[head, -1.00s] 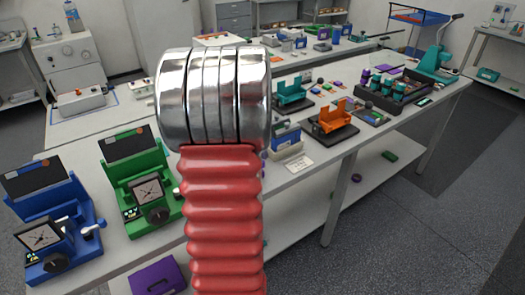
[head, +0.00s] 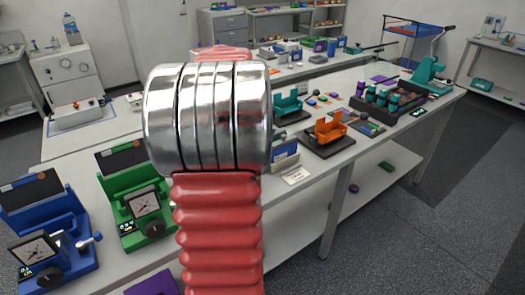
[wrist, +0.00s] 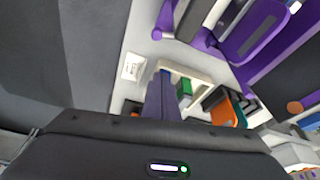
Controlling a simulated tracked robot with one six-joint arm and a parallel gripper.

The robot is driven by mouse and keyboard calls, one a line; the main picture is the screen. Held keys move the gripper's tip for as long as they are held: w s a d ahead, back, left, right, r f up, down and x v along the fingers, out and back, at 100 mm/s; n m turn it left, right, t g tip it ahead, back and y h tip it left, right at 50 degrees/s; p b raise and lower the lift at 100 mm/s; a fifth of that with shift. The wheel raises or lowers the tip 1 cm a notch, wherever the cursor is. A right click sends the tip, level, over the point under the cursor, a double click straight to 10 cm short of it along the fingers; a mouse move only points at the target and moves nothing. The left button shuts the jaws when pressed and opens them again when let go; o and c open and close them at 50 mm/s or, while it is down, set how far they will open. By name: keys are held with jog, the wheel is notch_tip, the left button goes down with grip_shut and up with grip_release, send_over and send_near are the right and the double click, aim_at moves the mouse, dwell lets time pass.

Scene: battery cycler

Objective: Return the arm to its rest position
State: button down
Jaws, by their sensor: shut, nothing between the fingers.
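In the head view my own arm stands upright in the middle, red bellows below and shiny metal rings above. A bit of red bellows shows over the rings. My gripper's fingers are hidden in the head view. In the wrist view the dark housing of my gripper (wrist: 150,150), with a small green light, fills the bottom edge.
The long bench (head: 310,165) carries a blue cycler (head: 50,235), a green cycler (head: 135,210), an orange holder (head: 325,130) and a dark rack (head: 385,105). A purple box (head: 150,284) sits low by my arm. Grey floor (head: 420,220) at right is clear.

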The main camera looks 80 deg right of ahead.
jog(key=shift+w+a+r, duration=0.1)
jog(key=shift+a+r, duration=0.1)
jog(key=shift+r, duration=0.35)
dwell(0.4)
